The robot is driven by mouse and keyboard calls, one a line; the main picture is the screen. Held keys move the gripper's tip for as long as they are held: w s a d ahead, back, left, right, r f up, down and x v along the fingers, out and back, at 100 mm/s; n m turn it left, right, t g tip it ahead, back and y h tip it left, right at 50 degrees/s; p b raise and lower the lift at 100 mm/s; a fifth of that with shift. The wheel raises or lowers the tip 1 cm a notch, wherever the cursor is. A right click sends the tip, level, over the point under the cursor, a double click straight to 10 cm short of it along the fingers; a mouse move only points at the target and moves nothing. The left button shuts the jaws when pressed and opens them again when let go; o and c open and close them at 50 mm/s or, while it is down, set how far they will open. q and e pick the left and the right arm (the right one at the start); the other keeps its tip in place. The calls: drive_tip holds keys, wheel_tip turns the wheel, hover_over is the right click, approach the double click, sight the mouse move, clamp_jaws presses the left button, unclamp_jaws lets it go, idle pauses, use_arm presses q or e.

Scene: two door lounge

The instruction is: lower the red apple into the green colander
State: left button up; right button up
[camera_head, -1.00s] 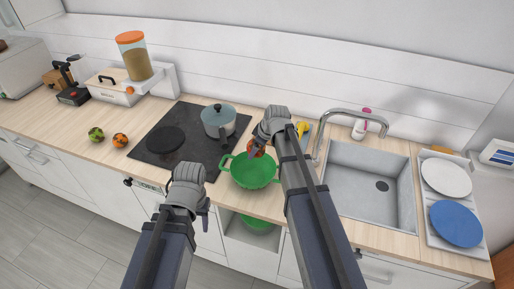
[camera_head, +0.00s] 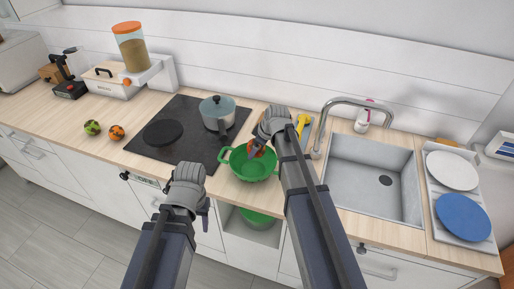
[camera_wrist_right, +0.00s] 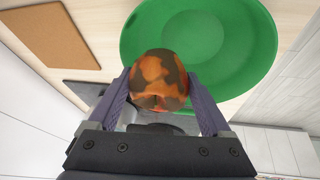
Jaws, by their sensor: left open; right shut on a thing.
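The red apple (camera_wrist_right: 160,80), mottled orange-red with dark patches, is between the two fingers of my right gripper (camera_wrist_right: 160,92) in the right wrist view. In the head view the apple (camera_head: 257,148) shows partly, behind my right gripper (camera_head: 259,144), over the far inner part of the green colander (camera_head: 241,172). The colander stands upright on the counter; its bowl (camera_wrist_right: 225,68) also shows beyond the apple in the right wrist view. I cannot tell how high the apple is. My left gripper (camera_head: 199,202) is open and empty, in front of the counter.
A black hob (camera_head: 190,122) with a blue-grey pot (camera_head: 216,116) is left of the colander. A sink (camera_head: 372,184) with a tall faucet (camera_head: 342,103) is at the right. Two round fruits (camera_head: 92,128) (camera_head: 117,132) lie at the left. A green bowl (camera_head: 257,217) sits in the open shelf below.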

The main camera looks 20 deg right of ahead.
drive_tip(key=shift+f+b, duration=0.3)
drive_tip(key=shift+f, duration=0.05)
idle(0.7)
drive_tip(key=o, duration=1.3)
drive_tip(key=p+v, duration=0.7)
drive_tip(key=v, duration=0.1)
drive_tip(key=shift+f, duration=0.1)
drive_tip(key=s+a+f+m+g+h+b, duration=0.1)
drive_tip(key=s+a+f+m, duration=0.1)
drive_tip(key=s+a, duration=0.2)
drive_tip(key=s+a+f+m+g+h+b, duration=0.1)
drive_tip(key=s+a, duration=0.4)
drive_tip(key=s, duration=0.5)
drive_tip(key=s+a+f+m+g+h+b, duration=0.1)
drive_tip(key=s+a+f+m+g+b, duration=0.1)
drive_tip(key=s+a, duration=0.3)
drive_tip(key=shift+s+a+f+m+g+h+b, duration=0.1)
drive_tip(key=shift+s+f+m+g+h+b, duration=0.1)
drive_tip(key=shift+s+f, duration=0.4)
drive_tip(key=shift+s+a+f+m+g+h+b, duration=0.1)
drive_tip(key=shift+s+a+f+b, duration=0.05)
drive_tip(key=shift+s, duration=0.75)
